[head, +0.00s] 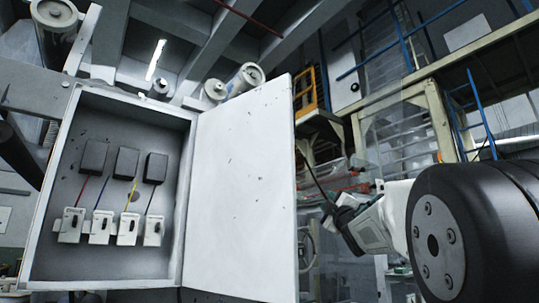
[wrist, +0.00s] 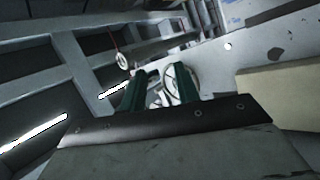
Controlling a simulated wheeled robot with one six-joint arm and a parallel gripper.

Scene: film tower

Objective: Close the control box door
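The grey control box (head: 118,268) stands at the left in the head view, its interior exposed. Its white door (head: 243,190) hangs open, hinged on the box's right side and swung out to the right. My gripper (head: 335,212) is to the right of the door's free edge, with a visible gap in the picture; I cannot tell the depth between them. In the wrist view my gripper (wrist: 158,82) shows two dark green fingers spread apart with nothing held between them. I cannot surely make out the door in the wrist view.
Inside the box are several black blocks (head: 125,163), coloured wires and white switches (head: 100,226). Cylindrical fixtures (head: 246,77) sit above the box. A yellow-railed platform (head: 440,85) with blue rails stands behind at the right. The space between gripper and door edge looks clear.

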